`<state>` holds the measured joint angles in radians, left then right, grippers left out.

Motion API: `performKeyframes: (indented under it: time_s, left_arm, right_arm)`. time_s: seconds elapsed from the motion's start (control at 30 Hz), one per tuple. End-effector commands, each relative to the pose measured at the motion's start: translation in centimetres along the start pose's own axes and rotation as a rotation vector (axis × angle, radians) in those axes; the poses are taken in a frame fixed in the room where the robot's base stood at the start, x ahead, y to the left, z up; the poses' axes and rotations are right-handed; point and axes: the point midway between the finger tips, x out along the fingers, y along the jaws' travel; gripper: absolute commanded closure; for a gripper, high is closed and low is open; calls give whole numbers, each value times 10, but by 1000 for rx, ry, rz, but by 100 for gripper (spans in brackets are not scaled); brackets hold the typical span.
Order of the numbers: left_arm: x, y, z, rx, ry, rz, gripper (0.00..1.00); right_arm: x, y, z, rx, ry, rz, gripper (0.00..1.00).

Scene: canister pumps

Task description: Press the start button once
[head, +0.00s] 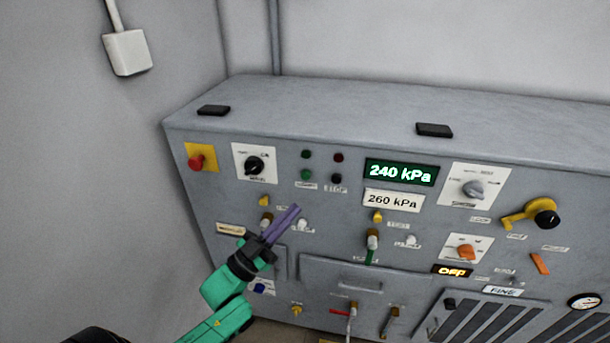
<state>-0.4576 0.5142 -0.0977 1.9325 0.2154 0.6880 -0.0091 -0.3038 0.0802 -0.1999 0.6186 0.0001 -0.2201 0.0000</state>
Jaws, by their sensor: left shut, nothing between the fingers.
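The start button is a small green round button (306,175) on the grey control panel (330,225), above a small label that seems to read START. A dark button (337,179) sits just to its right above a STOP label. My left gripper (295,209), with purple fingers on a green and black arm, is shut and empty. Its tips point up and right, below the green button in the picture and apart from it. The gripper covers part of the panel around a yellow-topped valve. My right gripper is not in view.
A green lamp (306,154) and a dark red lamp (339,157) sit above the buttons. A black knob (255,165) and a red button on a yellow plate (196,162) are to the left. Displays read 240 kPa (401,172) and 260 kPa (393,201). A yellow handle (524,214) juts out right.

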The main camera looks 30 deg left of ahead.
Motion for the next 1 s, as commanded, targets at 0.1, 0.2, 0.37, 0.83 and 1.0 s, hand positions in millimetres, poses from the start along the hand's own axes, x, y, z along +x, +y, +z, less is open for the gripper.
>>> performKeyframes:
  time_s: [0.1, 0.2, 0.37, 0.83, 1.0]
  left_arm:
    - [3, -2, 5, 1, 1, 1, 100]
    - [10, -7, 12, 1, 2, 1, 100]
    - [26, -19, 25, 2, 2, 2, 100]
    - [60, -45, 46, 0, -2, 0, 100]
    - [61, -45, 45, 0, -2, 0, 100]
  right_arm:
    - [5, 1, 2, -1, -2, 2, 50]
    - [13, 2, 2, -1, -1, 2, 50]
    - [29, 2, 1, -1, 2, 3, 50]
    - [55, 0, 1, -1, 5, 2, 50]
    - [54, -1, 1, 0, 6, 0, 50]
